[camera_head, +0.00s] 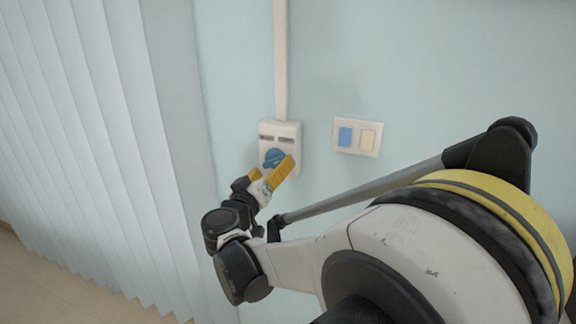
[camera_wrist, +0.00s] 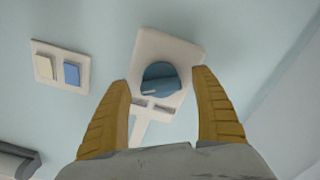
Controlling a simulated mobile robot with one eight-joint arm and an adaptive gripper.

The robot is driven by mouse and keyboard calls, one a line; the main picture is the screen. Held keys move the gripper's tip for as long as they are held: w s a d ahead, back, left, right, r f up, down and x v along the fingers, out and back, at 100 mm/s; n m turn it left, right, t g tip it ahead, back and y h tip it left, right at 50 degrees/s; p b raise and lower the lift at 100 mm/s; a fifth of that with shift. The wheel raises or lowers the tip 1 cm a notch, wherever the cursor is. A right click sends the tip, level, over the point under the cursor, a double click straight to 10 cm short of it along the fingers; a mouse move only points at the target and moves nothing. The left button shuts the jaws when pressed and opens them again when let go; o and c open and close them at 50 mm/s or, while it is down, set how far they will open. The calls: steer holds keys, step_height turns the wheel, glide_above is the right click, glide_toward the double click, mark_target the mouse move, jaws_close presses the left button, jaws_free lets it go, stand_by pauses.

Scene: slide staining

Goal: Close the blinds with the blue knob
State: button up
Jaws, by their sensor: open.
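The blue knob (camera_head: 272,158) sits on a white control box (camera_head: 291,130) on the pale blue wall. In the wrist view the knob (camera_wrist: 161,79) is round with a light pointer mark, on the box (camera_wrist: 188,52). My gripper (camera_head: 274,172) has yellow-orange fingers and is open, just in front of the knob. In the wrist view the fingers (camera_wrist: 163,100) stand apart, one on each side of the knob, with no visible grip on it. The vertical blinds (camera_head: 85,130) hang at the left as pale, overlapping slats.
A white switch plate (camera_head: 376,136) with a blue and a cream switch is right of the box. A white conduit (camera_head: 281,60) runs up the wall from the box. Tiled floor (camera_head: 45,285) shows at the lower left. The wall around the box is otherwise bare.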

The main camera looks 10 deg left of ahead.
steer(key=shift+w+d, duration=0.1)
steer(key=shift+w, duration=0.55)
steer(key=c, duration=1.2)
